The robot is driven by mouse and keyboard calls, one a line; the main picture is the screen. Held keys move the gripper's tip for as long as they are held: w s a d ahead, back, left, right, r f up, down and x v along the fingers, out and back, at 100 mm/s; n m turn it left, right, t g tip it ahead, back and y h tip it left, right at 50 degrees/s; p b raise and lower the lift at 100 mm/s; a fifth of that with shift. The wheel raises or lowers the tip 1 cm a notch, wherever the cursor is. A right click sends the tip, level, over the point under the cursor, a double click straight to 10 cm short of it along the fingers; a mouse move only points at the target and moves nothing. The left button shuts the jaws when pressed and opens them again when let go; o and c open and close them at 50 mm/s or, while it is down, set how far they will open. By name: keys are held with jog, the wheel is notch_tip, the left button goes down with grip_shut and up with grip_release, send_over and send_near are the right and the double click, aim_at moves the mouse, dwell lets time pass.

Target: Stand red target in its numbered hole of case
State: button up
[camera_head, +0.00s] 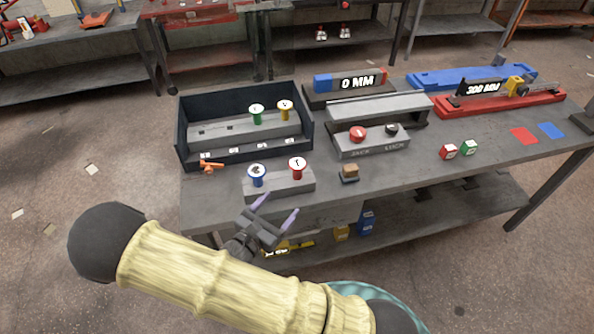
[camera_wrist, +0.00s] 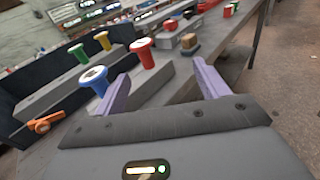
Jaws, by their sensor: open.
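The red target (camera_head: 297,167) stands upright on a low grey block (camera_head: 290,184) at the front of the bench, to the right of a blue target (camera_head: 257,175). It also shows in the wrist view (camera_wrist: 143,52). The case (camera_head: 181,143) is a dark open box behind the block. Inside is a grey stepped rack with a green target (camera_head: 256,112) and a yellow target (camera_head: 285,109) in its right part; dark holes show to their left. My gripper (camera_head: 276,210) is open and empty in front of the block, its purple fingers pointing towards the targets.
An orange clamp-like piece (camera_head: 210,167) lies by the case's front. A small wooden block (camera_head: 349,172) is right of the grey block. A grey unit with red and black knobs (camera_head: 371,147) stands behind.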

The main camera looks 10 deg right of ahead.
aim_at(293, 170)
jog(key=shift+w+a+f+n+t+y, duration=0.1)
jog(key=shift+w+a+n+t+y, duration=0.15)
jog(key=shift+a+n+t, duration=0.25)
jog(key=shift+w+a+f+n+t+y, duration=0.1)
jog(key=shift+w+a+n+t+y, duration=0.05)
jog(key=shift+a+n+t+y, duration=0.35)
jog(key=shift+a, duration=0.1)
jog(key=p+x, duration=0.3)
jog(key=x, duration=0.9)
jog(key=shift+w+r, duration=0.1)
jog(key=shift+w+d+r+p, duration=0.1)
jog(key=shift+w+d+p, duration=0.2)
jog(key=shift+d+p, duration=0.15)
jog(key=p+x, duration=0.1)
jog(key=x, duration=0.3)
jog(key=shift+w+d, duration=0.1)
jog(key=shift+w, duration=0.05)
